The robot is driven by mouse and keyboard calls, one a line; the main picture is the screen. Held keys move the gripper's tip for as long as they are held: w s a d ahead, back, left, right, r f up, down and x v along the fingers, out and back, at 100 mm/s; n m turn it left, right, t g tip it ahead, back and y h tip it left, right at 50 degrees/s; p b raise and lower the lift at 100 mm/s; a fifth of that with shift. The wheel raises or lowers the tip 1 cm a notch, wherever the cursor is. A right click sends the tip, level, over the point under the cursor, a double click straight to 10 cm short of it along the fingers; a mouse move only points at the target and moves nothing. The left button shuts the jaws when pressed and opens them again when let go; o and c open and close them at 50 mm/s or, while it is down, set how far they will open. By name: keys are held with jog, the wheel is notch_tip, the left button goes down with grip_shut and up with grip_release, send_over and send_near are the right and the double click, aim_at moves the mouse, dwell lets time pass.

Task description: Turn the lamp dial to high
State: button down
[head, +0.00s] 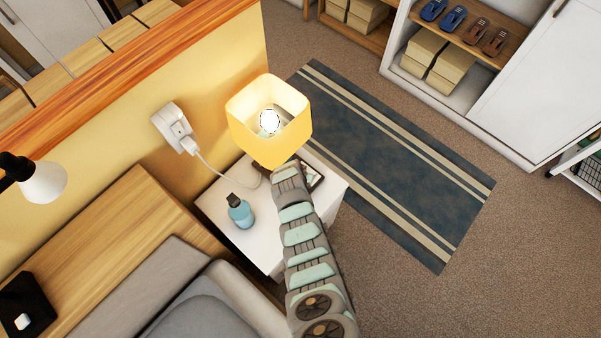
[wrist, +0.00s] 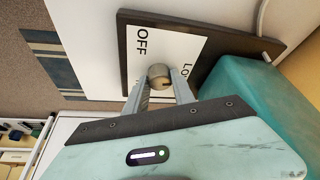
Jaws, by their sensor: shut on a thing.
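The lamp (head: 248,135) stands on the white bedside table, with a yellow shade and a glowing bulb. In the wrist view, the small round metal lamp dial (wrist: 158,72) sits on a dark-edged plate (wrist: 205,46) with a white face. The plate reads "OFF" on the left and a partly covered "LO" on the right; no high label shows. My gripper (wrist: 161,79) is shut on the dial, one finger on each side. A dark mark shows on the dial, but I cannot tell its setting. In the head view the shade and my arm hide the dial and fingertips.
A blue bottle (head: 240,212) stands on the bedside table (head: 262,250), left of my arm. A white cable runs to a wall plug (head: 175,130). The bed (head: 185,305) lies at lower left. The striped rug (head: 400,165) to the right is clear.

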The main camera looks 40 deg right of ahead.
jog(key=shift+f+m+g+b, duration=0.1)
jog(key=shift+m+g+b, duration=0.3)
jog(key=shift+m+b, duration=0.6)
jog(key=c, duration=1.1)
grip_release()
jog(key=shift+o, duration=0.2)
jog(key=shift+r, duration=0.25)
jog(key=shift+v, duration=1.05)
jog(key=s+a, duration=0.1)
jog(key=a, duration=0.3)
jog(key=s+a, duration=0.1)
jog(key=a, duration=0.3)
jog(key=s+a, duration=0.1)
jog(key=a, duration=0.3)
jog(key=shift+r, duration=0.25)
